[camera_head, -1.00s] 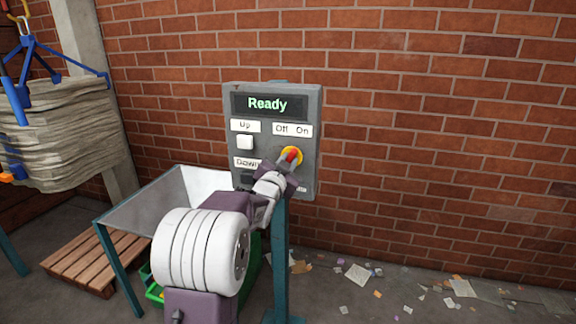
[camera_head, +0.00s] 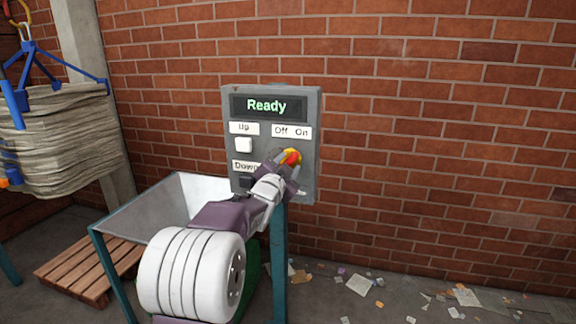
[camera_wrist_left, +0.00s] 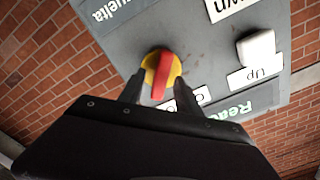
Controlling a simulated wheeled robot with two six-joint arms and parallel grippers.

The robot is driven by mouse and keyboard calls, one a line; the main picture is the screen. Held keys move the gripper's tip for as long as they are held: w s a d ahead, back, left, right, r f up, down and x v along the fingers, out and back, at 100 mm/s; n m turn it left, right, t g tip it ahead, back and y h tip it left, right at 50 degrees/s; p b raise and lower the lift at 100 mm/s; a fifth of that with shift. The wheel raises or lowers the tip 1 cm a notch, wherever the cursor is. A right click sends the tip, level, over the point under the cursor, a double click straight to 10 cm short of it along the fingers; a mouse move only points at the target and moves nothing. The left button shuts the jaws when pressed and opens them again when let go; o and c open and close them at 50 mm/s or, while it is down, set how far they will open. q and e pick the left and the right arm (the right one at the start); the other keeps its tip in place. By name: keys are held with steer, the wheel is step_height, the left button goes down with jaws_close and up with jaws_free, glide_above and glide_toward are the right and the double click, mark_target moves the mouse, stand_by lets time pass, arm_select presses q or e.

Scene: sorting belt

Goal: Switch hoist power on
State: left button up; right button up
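A grey control box (camera_head: 309,184) hangs on a teal post in the head view, its display (camera_head: 268,106) reading "Ready". Under the "Off On" label (camera_head: 292,132) is a rotary switch with a red handle (camera_head: 291,157) on a yellow disc. In the left wrist view the red handle (camera_wrist_left: 161,76) shows between my fingertips. My left gripper (camera_head: 285,166) is at the switch, also seen in the left wrist view (camera_wrist_left: 158,82), with its fingers apart on either side of the handle. I cannot tell whether they touch it. My right gripper is not in view.
A white "Up" button (camera_head: 243,145) and a dark "Down" button (camera_head: 246,182) sit left of the switch. A metal hopper (camera_head: 150,212) and a wooden pallet (camera_head: 88,270) stand left. A bundled load (camera_head: 65,140) hangs from a blue hanger. Litter lies by the brick wall.

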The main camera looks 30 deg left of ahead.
arm_select(q)
steer(key=v, duration=0.8)
steer(key=shift+s, duration=0.3)
steer(key=shift+d, duration=0.1)
steer(key=w+d+f+m+g+h, duration=0.1)
steer(key=w+d+f+g+h, duration=0.15)
steer(key=d+f, duration=0.7)
steer(key=s+d+f+n+g+h, duration=0.15)
steer(key=s+d+f+g, duration=0.25)
steer(key=s+f, duration=0.45)
steer(key=s+d+f+n+g, duration=0.25)
steer(key=s+f+g, duration=0.25)
steer(key=f, duration=0.6)
steer(key=s+d+f+n+g, duration=0.15)
steer(key=s+f+g, duration=0.4)
steer(key=s, duration=0.65)
step_height(320, 180, up, 16)
steer(key=n+p, duration=0.1)
steer(key=p, duration=1.4)
steer(key=shift+a+t+p, duration=0.2)
steer(key=shift+t+p, duration=0.1)
